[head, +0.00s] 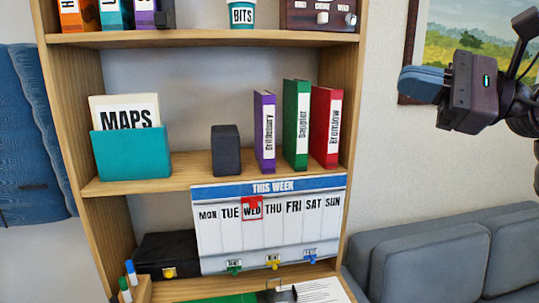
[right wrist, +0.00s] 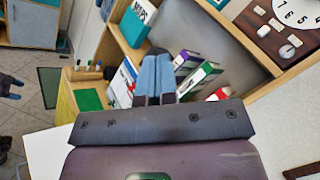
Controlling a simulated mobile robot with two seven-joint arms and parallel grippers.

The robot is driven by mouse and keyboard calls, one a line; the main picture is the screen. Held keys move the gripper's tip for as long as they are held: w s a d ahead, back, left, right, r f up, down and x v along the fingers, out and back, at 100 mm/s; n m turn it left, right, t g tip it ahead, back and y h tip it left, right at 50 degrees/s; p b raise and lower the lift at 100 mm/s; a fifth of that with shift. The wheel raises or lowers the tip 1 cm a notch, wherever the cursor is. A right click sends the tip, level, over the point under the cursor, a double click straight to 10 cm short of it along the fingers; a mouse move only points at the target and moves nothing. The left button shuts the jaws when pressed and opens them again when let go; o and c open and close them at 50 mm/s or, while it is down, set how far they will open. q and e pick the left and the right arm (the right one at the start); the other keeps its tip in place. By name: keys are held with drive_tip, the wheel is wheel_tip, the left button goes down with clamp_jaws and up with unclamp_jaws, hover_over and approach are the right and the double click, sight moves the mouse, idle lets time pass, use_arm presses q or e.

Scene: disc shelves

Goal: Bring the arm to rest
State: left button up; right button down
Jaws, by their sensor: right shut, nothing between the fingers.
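My right gripper (head: 408,82) is raised at the upper right of the head view, to the right of the shelf unit and in front of the wall and picture. Its blue fingers are shut together with nothing between them. They also show shut in the right wrist view (right wrist: 156,76), pointing toward the shelves. In the right wrist view, a dark shape at the left edge looks like my left gripper (right wrist: 10,88). It is too small and cut off to tell its jaws. The head view does not show the left gripper.
The wooden shelf unit (head: 345,120) holds a teal maps box (head: 130,153), a dark block (head: 226,150), three binders (head: 296,125) and a week board (head: 270,222). A grey sofa (head: 430,265) stands at lower right. A framed picture (head: 450,40) hangs behind my right gripper.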

drive_tip(key=w+d+f+m+t+h, duration=0.25)
drive_tip(key=f+m+t, duration=0.35)
drive_tip(key=f+m, duration=0.75)
drive_tip(key=w+d+f+m+t+h, duration=0.2)
drive_tip(key=d+f+m+t, duration=0.25)
drive_tip(key=f+m, duration=0.9)
drive_tip(key=s+d+f+m+h, duration=0.1)
drive_tip(key=s+f+m+h, duration=0.15)
drive_tip(key=f+m, duration=0.35)
drive_tip(key=s+d+f+m+t+h, duration=0.1)
drive_tip(key=f+m+h, duration=0.3)
drive_tip(key=f+m, duration=0.15)
drive_tip(key=s+d+f+m+h, duration=0.1)
drive_tip(key=s+f+m+h, duration=0.1)
drive_tip(key=f+m+h, duration=0.3)
drive_tip(key=s+a+f+m+g+h, duration=0.2)
drive_tip(key=s+f+m+g, duration=0.6)
drive_tip(key=s+f+m, duration=0.6)
drive_tip(key=s+f, duration=0.4)
drive_tip(key=f, duration=0.4)
drive_tip(key=shift+s+f+h, duration=0.3)
drive_tip(key=shift+s+f, duration=0.1)
